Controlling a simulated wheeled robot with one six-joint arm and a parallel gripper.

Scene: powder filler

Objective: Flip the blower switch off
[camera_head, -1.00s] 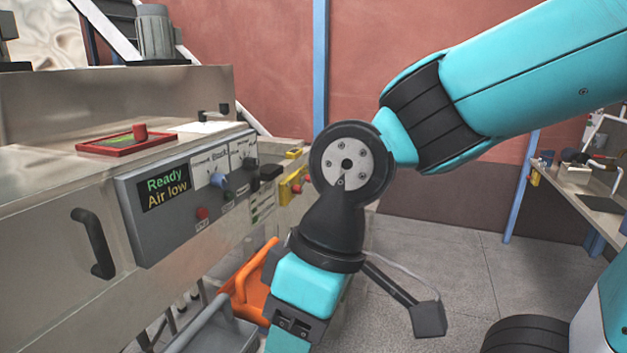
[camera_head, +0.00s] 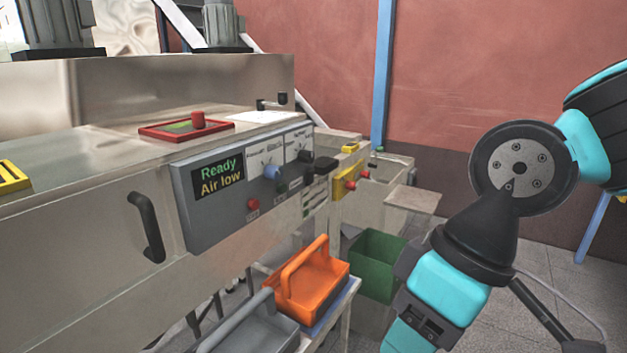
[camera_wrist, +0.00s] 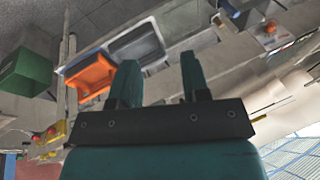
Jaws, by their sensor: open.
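The grey control panel (camera_head: 240,190) is on the machine's front in the head view. Its display (camera_head: 217,176) reads "Ready" and "Air low". It carries a blue knob (camera_head: 272,172), a red button (camera_head: 253,204), a dark knob (camera_head: 305,156) and small labels too blurred to read. I cannot tell which control is the blower switch. My gripper (camera_wrist: 160,80) is open and empty in the wrist view, with its two teal fingers apart. In the head view my arm is right of the panel, clear of it, and the gripper's fingers are out of the frame.
An orange caddy (camera_head: 310,289) and a grey caddy (camera_head: 245,330) stand on a low bench below the panel. A green bin (camera_head: 375,265) is beside them. A handle (camera_head: 147,227) sticks out at left. A yellow box with red buttons (camera_head: 348,181) is beyond the panel.

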